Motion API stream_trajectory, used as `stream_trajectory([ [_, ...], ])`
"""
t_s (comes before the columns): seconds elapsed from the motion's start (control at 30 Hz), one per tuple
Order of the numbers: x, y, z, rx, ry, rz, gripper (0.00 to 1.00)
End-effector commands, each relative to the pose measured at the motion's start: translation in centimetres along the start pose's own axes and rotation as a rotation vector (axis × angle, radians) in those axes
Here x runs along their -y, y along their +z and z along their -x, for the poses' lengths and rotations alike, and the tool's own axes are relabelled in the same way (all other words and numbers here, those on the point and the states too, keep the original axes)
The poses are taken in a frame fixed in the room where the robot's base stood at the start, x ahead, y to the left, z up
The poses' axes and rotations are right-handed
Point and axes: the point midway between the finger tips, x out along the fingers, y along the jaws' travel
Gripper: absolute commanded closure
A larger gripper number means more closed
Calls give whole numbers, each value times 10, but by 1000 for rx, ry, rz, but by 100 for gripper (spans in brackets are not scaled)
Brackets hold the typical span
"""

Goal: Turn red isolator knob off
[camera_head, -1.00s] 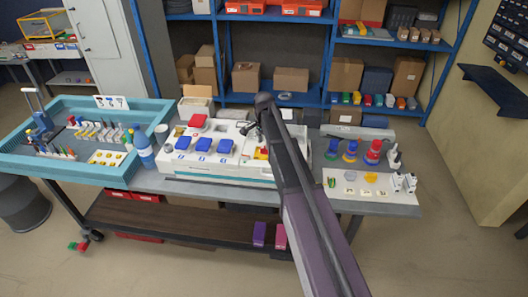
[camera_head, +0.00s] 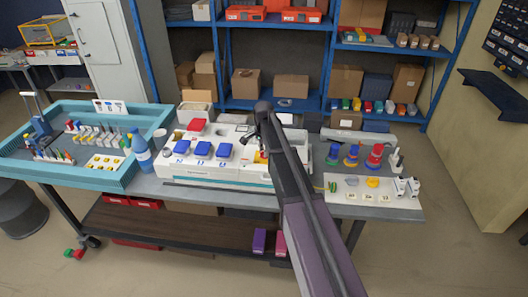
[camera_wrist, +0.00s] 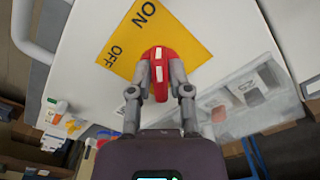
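The red isolator knob (camera_wrist: 158,56) sits on a yellow plate (camera_wrist: 190,38) marked ON and OFF on a white panel. White marks run along the knob's handle, up and down in the wrist view. My gripper (camera_wrist: 162,82) has one finger on each side of the handle, apparently touching it, and hides part of it. In the head view, my gripper (camera_head: 254,137) reaches down at the right part of the white socket box (camera_head: 215,173).
Blue socket covers (camera_head: 202,149) and a red cover (camera_head: 196,126) stand on the box, left of my gripper. A blue bottle (camera_head: 142,152) and a teal tray (camera_head: 95,180) are further left. Blue, red and green sockets (camera_head: 352,156) stand to the right.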

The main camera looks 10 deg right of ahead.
Motion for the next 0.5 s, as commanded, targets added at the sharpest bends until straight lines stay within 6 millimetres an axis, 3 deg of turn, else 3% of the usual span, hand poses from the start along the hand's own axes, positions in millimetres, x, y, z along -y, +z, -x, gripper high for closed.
stream_trajectory([
  [0.5, 0, 0, 0, 0, 0, 31, 100],
])
